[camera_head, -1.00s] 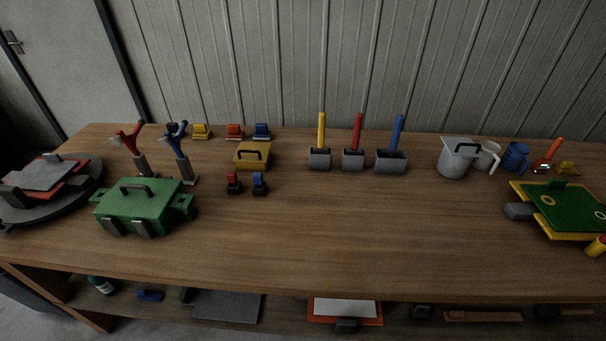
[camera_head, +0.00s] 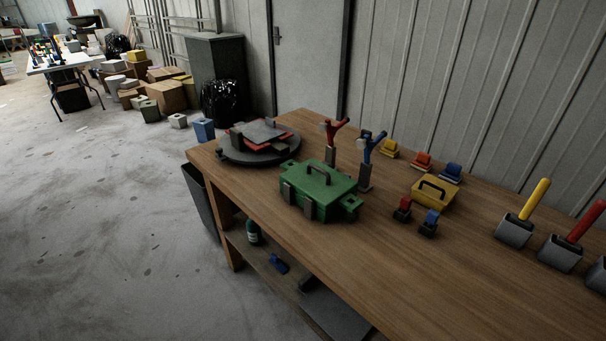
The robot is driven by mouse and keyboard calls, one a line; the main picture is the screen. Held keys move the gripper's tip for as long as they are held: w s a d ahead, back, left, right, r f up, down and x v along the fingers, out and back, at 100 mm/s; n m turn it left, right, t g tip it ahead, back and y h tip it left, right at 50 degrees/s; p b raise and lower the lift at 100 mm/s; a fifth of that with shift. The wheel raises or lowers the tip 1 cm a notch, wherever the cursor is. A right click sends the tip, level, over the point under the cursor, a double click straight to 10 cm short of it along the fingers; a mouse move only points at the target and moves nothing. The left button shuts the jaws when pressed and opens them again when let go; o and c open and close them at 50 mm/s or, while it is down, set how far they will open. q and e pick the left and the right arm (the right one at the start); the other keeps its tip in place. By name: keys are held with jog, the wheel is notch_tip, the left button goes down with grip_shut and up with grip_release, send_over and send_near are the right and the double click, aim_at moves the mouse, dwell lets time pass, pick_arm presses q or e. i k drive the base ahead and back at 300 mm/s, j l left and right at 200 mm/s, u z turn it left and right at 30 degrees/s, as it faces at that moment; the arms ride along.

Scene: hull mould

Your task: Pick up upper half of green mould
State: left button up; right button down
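The green mould (camera_head: 318,190) sits closed on the wooden table, near its front edge. Its upper half (camera_head: 322,178) is a green lid with a dark arched handle (camera_head: 319,170) on top. Grey clamps (camera_head: 289,193) show on its front side, and green lugs stick out at its ends. The lower half is mostly hidden under the lid. Neither of my grippers is in view.
A dark round turntable (camera_head: 259,150) with red and grey plates stands left of the mould. Red (camera_head: 335,132) and blue (camera_head: 368,152) forked tools stand behind it. A yellow box with a handle (camera_head: 434,193) is to the right. Open floor (camera_head: 110,230) lies left of the table (camera_head: 400,265).

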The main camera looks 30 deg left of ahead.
aim_at(327, 187)
jog(key=u, duration=0.95)
jog(key=i+j+z, duration=0.25)
jog(key=j+z, duration=0.15)
jog(key=i+j+z, duration=0.15)
jog(key=j+z, duration=0.3)
jog(key=i+j+z, duration=0.1)
jog(key=j+z, duration=0.3)
jog(key=j, duration=0.2)
jog(key=j+z, duration=0.45)
jog(key=k+j+z, duration=0.1)
jog(key=j+z, duration=0.3)
jog(key=j, duration=0.2)
jog(key=k+j+z, duration=0.15)
jog(key=j+z, duration=0.3)
jog(key=j, duration=0.15)
